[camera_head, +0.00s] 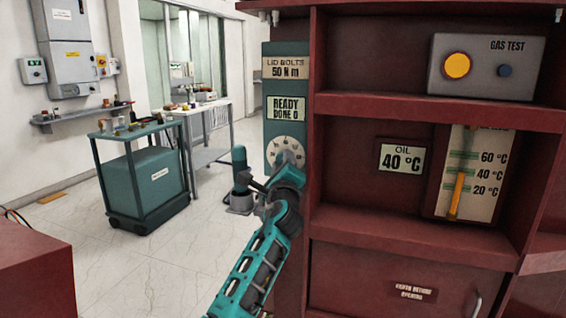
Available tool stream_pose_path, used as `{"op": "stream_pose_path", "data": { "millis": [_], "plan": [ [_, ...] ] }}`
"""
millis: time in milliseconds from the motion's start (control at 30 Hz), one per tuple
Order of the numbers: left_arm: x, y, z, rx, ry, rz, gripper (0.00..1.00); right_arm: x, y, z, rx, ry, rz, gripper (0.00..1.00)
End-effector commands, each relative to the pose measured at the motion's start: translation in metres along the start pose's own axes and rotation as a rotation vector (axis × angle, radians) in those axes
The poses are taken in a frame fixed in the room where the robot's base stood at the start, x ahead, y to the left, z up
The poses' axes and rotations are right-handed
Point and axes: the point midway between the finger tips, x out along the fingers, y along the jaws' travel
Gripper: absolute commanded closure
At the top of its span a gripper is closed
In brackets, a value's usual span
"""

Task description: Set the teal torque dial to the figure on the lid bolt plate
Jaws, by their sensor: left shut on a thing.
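The lid bolt plate (286,67) reads "LID BOLTS 50 N m" at the top of a narrow teal panel (272,139) on the red cabinet's left post. Below it a small display (286,109) reads "READY DONE 0". Under that is the torque dial (286,143), a pale round scale with small marks too fine to read. My left gripper (287,163) is at the dial's lower part, shut on its knob. The gripper hides the knob and the lower scale, so the setting cannot be read. My right gripper is out of view.
The red cabinet's shelves hold a gas test box (487,67), an oil display (401,158) reading 40 °C and a thermometer board (485,185). A teal cart (148,185) and workbench (212,155) stand behind left. Pale floor between is open.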

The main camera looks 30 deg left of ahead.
Motion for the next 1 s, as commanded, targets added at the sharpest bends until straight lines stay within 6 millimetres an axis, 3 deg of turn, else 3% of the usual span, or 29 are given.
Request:
{"op": "stream_pose_path", "data": {
  "millis": [600, 633, 867, 1000],
  "plan": [
    [-0.0002, 0.0, -0.0005, -0.04, 0.002, 0.019, 0.95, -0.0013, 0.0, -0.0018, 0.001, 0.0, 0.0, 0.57],
    [-0.0002, 0.0, -0.0005, -0.04, 0.002, 0.018, 0.62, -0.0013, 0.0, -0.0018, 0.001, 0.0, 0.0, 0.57],
    [-0.0001, -0.0002, -0.0003, -0.04, 0.002, 0.018, 0.4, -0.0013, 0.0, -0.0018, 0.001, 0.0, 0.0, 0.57],
    [-0.0001, -0.0003, -0.0002, -0.04, 0.002, 0.017, 0.39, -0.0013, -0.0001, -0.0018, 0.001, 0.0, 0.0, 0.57]
  ]
}}
